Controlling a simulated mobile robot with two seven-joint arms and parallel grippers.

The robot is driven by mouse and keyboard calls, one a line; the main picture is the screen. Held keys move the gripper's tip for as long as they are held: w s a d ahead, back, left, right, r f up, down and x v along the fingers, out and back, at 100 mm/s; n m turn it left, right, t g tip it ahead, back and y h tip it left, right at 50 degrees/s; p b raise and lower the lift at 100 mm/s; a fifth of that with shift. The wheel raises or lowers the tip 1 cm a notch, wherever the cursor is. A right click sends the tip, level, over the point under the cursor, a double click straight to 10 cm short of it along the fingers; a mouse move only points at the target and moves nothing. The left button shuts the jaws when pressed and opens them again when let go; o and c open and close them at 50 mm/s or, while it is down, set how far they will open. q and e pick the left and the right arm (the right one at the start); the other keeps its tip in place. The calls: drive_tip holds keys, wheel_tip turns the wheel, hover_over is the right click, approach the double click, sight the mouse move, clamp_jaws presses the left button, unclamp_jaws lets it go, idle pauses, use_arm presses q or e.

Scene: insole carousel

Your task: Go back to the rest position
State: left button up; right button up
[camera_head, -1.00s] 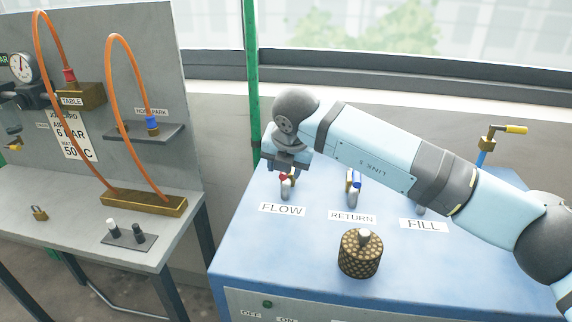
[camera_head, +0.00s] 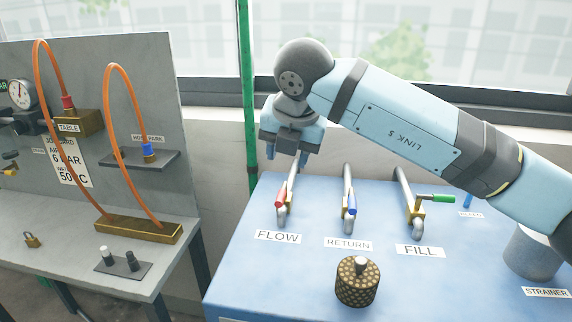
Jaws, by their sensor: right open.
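My right gripper (camera_head: 287,157) hangs fingers down at the back edge of the blue bench top, above and behind the red-handled FLOW valve (camera_head: 281,198). Its two fingers are apart with nothing seen between them. It looks clear of the red handle, though the FLOW pipe rises in line with the fingers and the gap in depth is hard to judge. My right arm reaches in from the right, over the back of the bench. My left gripper is not in view.
The blue bench (camera_head: 250,290) carries the blue-handled RETURN valve (camera_head: 351,205), green-handled FILL valve (camera_head: 435,198), a perforated brass cylinder (camera_head: 357,283) and a grey STRAINER cylinder (camera_head: 530,250). A green post (camera_head: 248,100) stands left of the gripper. Orange hoses (camera_head: 113,110) hang at left.

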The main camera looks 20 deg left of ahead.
drive_tip(key=shift+r, duration=0.25)
